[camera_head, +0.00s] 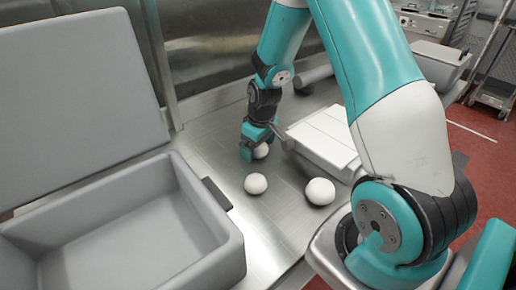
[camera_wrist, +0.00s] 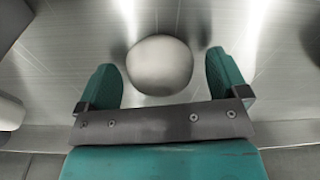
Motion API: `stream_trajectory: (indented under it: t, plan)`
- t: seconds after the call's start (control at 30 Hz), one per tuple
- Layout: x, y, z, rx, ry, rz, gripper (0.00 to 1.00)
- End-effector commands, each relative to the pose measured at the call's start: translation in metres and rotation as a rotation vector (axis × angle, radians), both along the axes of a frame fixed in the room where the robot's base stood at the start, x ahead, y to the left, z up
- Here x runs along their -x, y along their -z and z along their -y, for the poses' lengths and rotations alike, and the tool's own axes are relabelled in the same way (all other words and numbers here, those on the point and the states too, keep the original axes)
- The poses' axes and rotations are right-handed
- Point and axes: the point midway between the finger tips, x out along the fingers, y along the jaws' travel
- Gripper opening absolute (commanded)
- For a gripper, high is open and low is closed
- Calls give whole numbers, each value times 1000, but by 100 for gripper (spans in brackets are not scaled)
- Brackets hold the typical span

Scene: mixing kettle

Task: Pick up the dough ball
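A white dough ball (camera_head: 261,150) rests on the metal table and is partly hidden by my gripper (camera_head: 258,152). In the wrist view this dough ball (camera_wrist: 160,65) sits between the two teal fingers of my gripper (camera_wrist: 172,75). A gap shows on each side of the ball, so the fingers are open around it and do not touch it. Two more dough balls lie nearer on the table: one at the left (camera_head: 255,183) and one at the right (camera_head: 320,191).
A large grey bin (camera_head: 215,215) with a raised lid (camera_head: 80,95) stands at the left. A pale flat-lidded box (camera_head: 325,138) stands close to the right of my gripper. A grey cylinder (camera_head: 314,75) lies behind. A metal wall (camera_head: 215,40) backs the table (camera_head: 215,145).

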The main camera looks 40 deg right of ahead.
Motion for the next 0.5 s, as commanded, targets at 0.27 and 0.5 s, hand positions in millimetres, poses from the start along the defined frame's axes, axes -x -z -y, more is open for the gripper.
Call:
stream_trajectory:
  t: [0.27, 0.5]
  plan:
    - [0, 0, 0, 0, 0, 0, 41]
    - [0, -2, 0, 0, 0, 1, 40]
